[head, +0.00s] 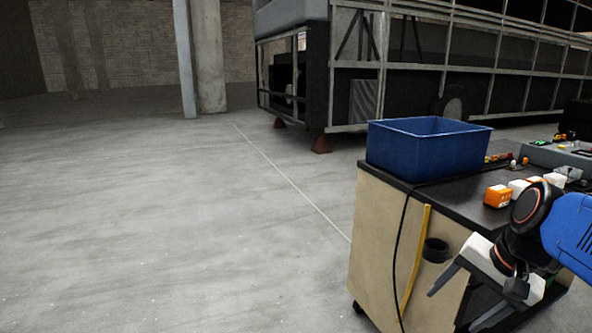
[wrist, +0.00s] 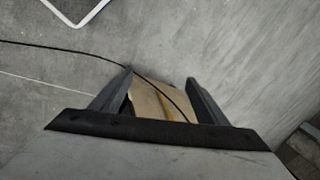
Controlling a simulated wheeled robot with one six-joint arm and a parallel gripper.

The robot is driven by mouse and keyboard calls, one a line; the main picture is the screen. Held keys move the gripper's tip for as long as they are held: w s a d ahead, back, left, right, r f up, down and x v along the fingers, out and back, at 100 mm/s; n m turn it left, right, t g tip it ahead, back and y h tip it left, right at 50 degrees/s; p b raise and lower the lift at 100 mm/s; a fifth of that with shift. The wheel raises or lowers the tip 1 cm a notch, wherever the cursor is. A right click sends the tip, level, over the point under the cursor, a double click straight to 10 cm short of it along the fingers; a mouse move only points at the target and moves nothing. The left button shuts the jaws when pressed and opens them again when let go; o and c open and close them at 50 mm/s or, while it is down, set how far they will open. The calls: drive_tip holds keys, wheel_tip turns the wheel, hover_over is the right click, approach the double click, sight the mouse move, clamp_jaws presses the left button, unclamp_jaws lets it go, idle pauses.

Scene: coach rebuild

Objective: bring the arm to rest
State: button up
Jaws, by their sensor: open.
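My gripper (head: 457,298) is at the lower right of the head view, in front of the near side of a wooden cart (head: 375,240). Its two fingers are spread apart, with nothing between them. My arm reaches in from the right edge, bent, with a blue link and dark joints. In the wrist view my gripper (wrist: 160,98) also shows its fingers apart; part of the cart's side (wrist: 150,100) and a dark cable show beyond them.
A black cable (head: 402,240) and yellow strip (head: 415,260) hang down the cart's side. A coach frame stands behind. The floor at left is clear.

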drive_tip(key=s+a+f+n+t+h, duration=0.1)
drive_tip(key=s+a+f+n+h, duration=0.1)
drive_tip(key=s+n, duration=0.3)
drive_tip(key=shift+s+a+f+n, duration=0.35)
drive_tip(key=shift+a+f+n, duration=0.35)
drive_tip(key=shift+n, duration=1.3)
